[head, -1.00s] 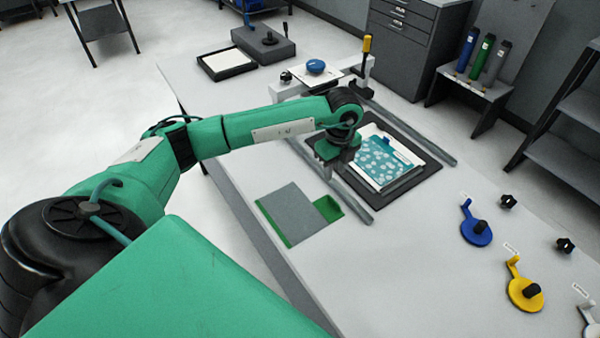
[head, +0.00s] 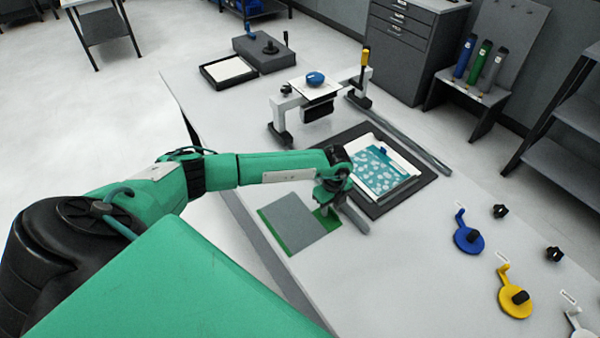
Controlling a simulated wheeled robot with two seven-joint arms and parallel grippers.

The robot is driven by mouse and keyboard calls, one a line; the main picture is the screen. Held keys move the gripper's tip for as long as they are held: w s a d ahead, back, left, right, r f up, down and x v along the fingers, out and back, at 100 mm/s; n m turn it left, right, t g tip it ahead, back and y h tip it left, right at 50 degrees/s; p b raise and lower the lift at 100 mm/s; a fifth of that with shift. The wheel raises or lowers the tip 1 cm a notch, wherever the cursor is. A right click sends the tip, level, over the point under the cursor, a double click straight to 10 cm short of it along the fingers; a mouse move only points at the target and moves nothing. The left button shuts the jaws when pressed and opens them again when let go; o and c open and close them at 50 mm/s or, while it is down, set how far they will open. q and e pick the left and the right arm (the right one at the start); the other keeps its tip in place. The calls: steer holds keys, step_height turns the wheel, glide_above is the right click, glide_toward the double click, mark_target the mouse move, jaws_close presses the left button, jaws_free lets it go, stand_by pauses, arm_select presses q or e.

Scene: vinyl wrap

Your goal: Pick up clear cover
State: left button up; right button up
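A flat grey sheet (head: 290,222) lies on a green mat at the table's near left edge. Green shows along its edge and at its right corner. I cannot tell whether this sheet is the clear cover. A teal booklet with a pale pattern (head: 378,171) lies on a white board in a dark tray (head: 420,184). No plainly transparent sheet stands out. My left gripper (head: 326,207) points down over the green mat's right corner, left of the tray. Its fingers are small and dark, so their opening and any contact are unclear. My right gripper is out of view.
A white bridge frame (head: 290,104) with a blue knob and yellow-topped lever stands behind the tray. Blue (head: 467,239) and yellow (head: 515,300) round-based tools and black knobs lie at right. The front table area is clear.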

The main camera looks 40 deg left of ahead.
arm_select(q)
jaws_close()
steer(key=shift+r, duration=0.1)
